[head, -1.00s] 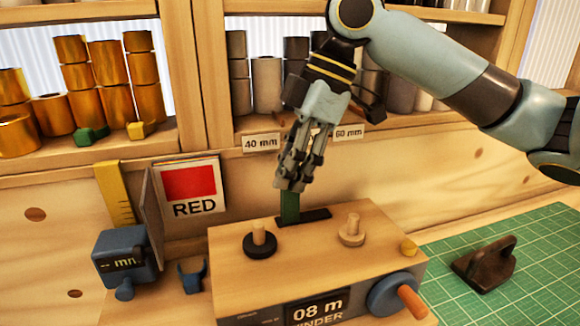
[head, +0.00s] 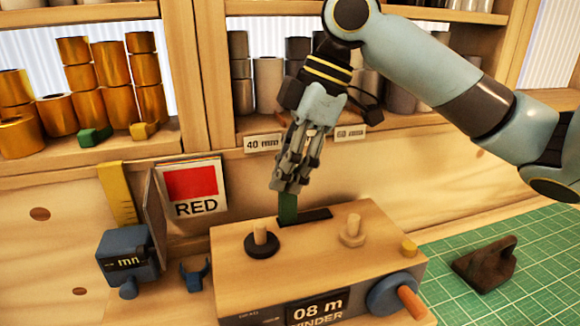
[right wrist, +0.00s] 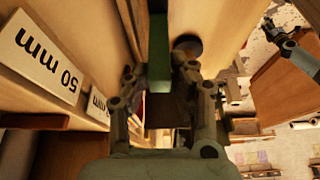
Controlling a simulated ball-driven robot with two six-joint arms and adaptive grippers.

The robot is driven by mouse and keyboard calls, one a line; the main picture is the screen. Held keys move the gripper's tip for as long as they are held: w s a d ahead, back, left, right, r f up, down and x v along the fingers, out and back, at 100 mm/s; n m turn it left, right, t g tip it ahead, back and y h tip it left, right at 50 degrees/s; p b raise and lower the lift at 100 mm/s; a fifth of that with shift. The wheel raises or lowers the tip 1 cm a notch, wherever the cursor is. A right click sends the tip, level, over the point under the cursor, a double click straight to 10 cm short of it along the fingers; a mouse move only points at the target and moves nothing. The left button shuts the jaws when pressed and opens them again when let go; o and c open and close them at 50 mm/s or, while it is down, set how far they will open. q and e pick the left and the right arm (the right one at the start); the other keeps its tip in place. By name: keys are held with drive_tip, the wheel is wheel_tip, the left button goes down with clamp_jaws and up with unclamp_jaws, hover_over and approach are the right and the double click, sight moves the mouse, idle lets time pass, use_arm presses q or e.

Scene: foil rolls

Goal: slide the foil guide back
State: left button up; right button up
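In the right wrist view the green guide (right wrist: 159,55) stands between the two fingers (right wrist: 160,82). Whether the pads press on it is unclear. The wooden winder (head: 340,255) has a front display reading 08 m.
Two pegs (head: 260,235) (head: 352,230) and a blue crank wheel (head: 392,292) are on the winder. A blue-grey gauge (head: 127,255) and a RED card (head: 192,190) are at left. A dark handled block (head: 485,263) rests on the green mat (head: 535,250). Foil rolls fill the shelves behind.

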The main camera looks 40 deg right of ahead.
drive_tip(key=o, duration=0.4)
drive_tip(key=shift+w+a, duration=0.15)
drive_tip(key=shift+a, duration=0.05)
drive_tip(key=shift+d, duration=0.1)
drive_tip(key=shift+d+r, duration=0.15)
drive_tip(key=shift+r, duration=0.1)
drive_tip(key=v, duration=0.7)
drive_tip(key=shift+a+f, duration=0.15)
drive_tip(key=shift+a, duration=0.1)
